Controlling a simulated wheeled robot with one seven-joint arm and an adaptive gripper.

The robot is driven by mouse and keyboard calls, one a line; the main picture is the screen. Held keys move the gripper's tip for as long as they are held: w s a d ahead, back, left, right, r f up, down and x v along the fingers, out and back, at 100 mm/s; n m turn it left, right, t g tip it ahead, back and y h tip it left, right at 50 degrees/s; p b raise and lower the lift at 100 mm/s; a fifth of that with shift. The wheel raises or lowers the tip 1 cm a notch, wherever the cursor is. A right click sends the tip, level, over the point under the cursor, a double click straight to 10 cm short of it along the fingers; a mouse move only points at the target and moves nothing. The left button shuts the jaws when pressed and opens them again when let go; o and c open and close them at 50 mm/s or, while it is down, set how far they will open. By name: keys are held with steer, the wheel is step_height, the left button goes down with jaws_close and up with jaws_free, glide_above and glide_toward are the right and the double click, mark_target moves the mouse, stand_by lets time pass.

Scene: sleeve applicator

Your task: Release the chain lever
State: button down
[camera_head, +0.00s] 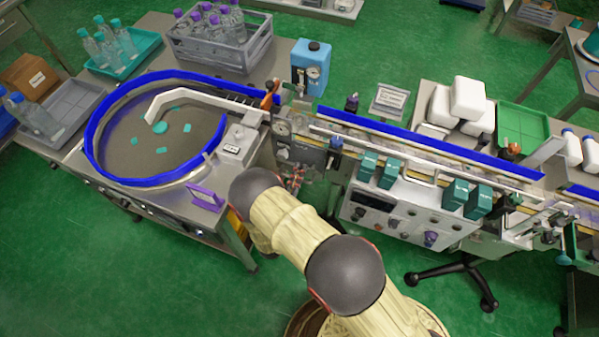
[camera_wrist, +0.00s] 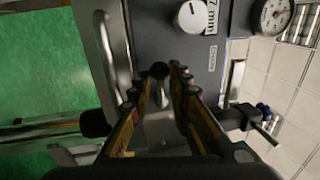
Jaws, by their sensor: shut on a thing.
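The chain lever (camera_wrist: 159,70) shows in the wrist view as a dark round knob between my fingertips, with a pale grey part behind it. My gripper (camera_wrist: 161,82) is closed around it, one finger on each side. The lever sits by a dark grey machine panel (camera_wrist: 150,32). In the head view my gripper (camera_head: 295,180) is small, at the front of the machine between the round table and the conveyor. The lever cannot be made out there.
A round table with a blue rim (camera_head: 92,150) stands left. A conveyor with a blue guard (camera_head: 430,143) runs right, above a control box (camera_head: 375,215). The wrist view shows a white dial (camera_wrist: 190,16), a gauge (camera_wrist: 272,16) and a metal handle (camera_wrist: 106,55) close by.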

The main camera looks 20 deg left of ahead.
steer(key=c, duration=1.8)
jaws_free()
steer(key=shift+a+f, duration=0.1)
steer(key=shift+c, duration=0.2)
steer(key=v, duration=1.2)
